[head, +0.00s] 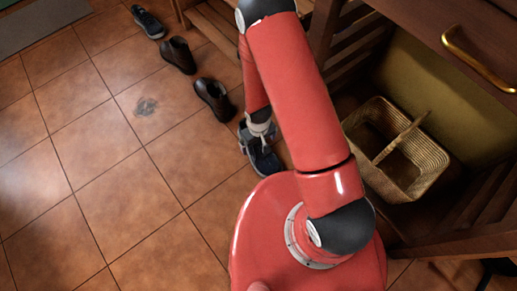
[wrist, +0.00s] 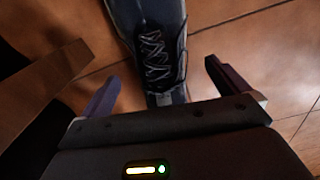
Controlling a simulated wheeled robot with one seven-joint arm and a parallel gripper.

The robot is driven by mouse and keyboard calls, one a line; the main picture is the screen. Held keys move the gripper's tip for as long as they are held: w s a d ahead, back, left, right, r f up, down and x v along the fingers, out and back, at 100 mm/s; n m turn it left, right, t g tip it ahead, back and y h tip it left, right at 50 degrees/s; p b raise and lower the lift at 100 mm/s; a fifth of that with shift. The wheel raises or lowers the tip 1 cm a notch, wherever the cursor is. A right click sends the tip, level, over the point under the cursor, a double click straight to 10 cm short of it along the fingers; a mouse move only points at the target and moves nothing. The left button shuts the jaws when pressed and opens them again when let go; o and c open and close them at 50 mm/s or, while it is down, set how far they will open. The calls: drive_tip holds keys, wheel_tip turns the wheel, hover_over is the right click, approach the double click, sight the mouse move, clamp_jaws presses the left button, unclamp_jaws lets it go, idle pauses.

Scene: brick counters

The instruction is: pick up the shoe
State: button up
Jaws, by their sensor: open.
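A dark blue-grey lace-up shoe (wrist: 150,40) lies on the floor in the wrist view, its laces facing up. In the head view it shows below my arm (head: 264,160), partly covered by my gripper (head: 257,141). My gripper (wrist: 163,85) is open and empty in the wrist view. One finger is on each side of the near end of the shoe, with gaps between fingers and shoe. The shoe's far end is cut off by the frame's top edge. The height of the fingers above the floor is hard to tell.
Other shoes stand in a row: a brown-black one (head: 213,98), a dark brown one (head: 178,55) and a blue-grey one (head: 148,21). A wicker basket (head: 436,160) sits under the wooden counter at right. The tiled floor (head: 110,190) at left is mostly clear.

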sight(259, 147)
drive_tip(key=f, duration=0.2)
drive_tip(key=f+b, duration=0.1)
drive_tip(key=f, duration=0.2)
drive_tip(key=shift+w+a+f, duration=0.1)
drive_tip(key=shift+w+f, duration=0.1)
drive_tip(key=shift+f, duration=0.1)
drive_tip(key=c, duration=1.1)
drive_tip(key=shift+r, duration=0.1)
